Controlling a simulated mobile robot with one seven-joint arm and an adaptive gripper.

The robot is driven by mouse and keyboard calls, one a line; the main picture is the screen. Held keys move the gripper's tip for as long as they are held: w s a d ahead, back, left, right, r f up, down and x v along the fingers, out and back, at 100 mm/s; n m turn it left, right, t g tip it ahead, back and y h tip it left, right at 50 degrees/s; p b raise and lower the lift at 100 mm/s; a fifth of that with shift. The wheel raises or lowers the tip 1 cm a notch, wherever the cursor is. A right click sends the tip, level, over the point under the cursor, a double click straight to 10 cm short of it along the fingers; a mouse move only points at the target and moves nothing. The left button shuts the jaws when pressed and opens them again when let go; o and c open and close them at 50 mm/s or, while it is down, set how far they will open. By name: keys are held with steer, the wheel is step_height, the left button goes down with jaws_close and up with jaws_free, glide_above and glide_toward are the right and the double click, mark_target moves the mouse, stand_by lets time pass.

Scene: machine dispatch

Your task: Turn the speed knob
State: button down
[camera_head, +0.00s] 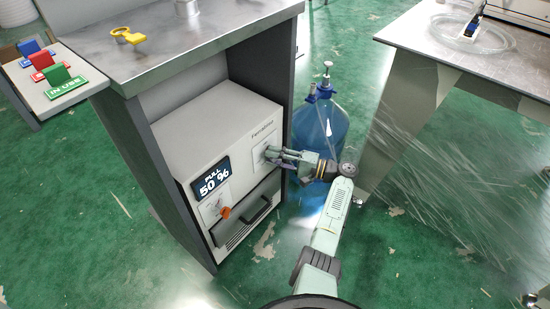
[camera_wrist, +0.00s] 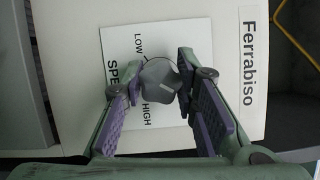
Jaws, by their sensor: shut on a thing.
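The speed knob (camera_wrist: 160,80) is a grey lobed knob on a white label plate (camera_wrist: 190,35) marked LOW, HIGH and the start of SPEED. My gripper (camera_wrist: 155,95) has one purple-padded finger on either side of the knob and is shut on it in the wrist view. In the head view my gripper (camera_head: 272,154) reaches the front of the white machine (camera_head: 230,125) from the right and hides the knob there.
The machine's front also has a display (camera_head: 211,178) reading "PULL 50 %", an orange knob (camera_head: 225,212) and a drawer handle (camera_head: 258,210). A blue water bottle (camera_head: 320,135) stands close behind my gripper. A bench leg (camera_head: 400,120) is to the right.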

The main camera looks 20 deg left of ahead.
steer(key=m+y, duration=0.1)
steer(key=m, duration=0.2)
steer(key=m+t+y+p, duration=0.1)
steer(key=m, duration=0.2)
steer(key=shift+r, duration=0.1)
steer(key=m+t+p, duration=0.1)
steer(key=m, duration=0.2)
steer(key=m+t+y+p, duration=0.1)
steer(key=m+t, duration=0.1)
steer(key=m, duration=0.2)
steer(key=shift+p, duration=0.3)
steer(key=shift+m, duration=0.3)
steer(key=c, duration=1.2)
jaws_free()
steer(key=shift+c, duration=0.2)
steer(key=v, duration=0.7)
steer(key=shift+d+f, duration=0.2)
steer(key=shift+f, duration=0.1)
